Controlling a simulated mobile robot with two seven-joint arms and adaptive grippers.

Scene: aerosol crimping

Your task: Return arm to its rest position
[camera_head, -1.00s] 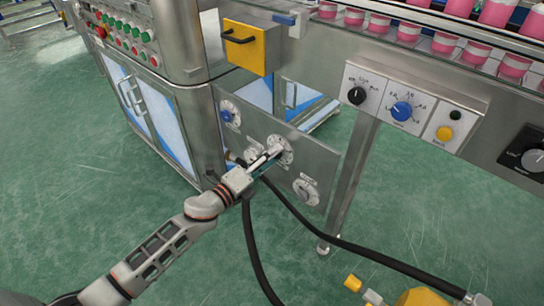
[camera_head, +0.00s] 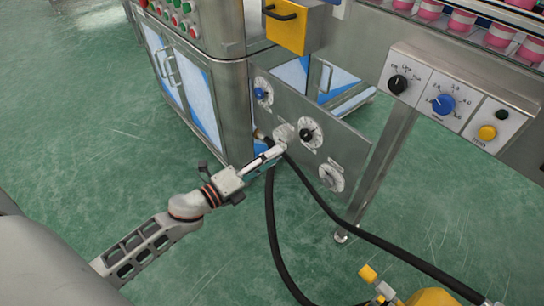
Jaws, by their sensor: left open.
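My left gripper (camera_head: 275,155) is in front of the lower dial panel (camera_head: 345,147), near the panel's left part, open and with nothing seen between its fingers. The panel carries a blue knob (camera_head: 261,94) at upper left, a black knob (camera_head: 306,135) in the middle and a grey knob (camera_head: 331,178) at lower right. A further pale dial (camera_head: 283,134) is partly hidden behind the fingertips; I cannot tell whether they touch it. My left arm reaches in from the lower left. My right gripper is not in view.
Black hoses (camera_head: 272,230) run from behind the gripper down across the floor. A steel cabinet (camera_head: 215,100) with push buttons stands at left. A yellow box (camera_head: 292,28) juts out above the panel. A conveyor with pink cans (camera_head: 462,22) is at upper right. Green floor (camera_head: 80,110) is clear at left.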

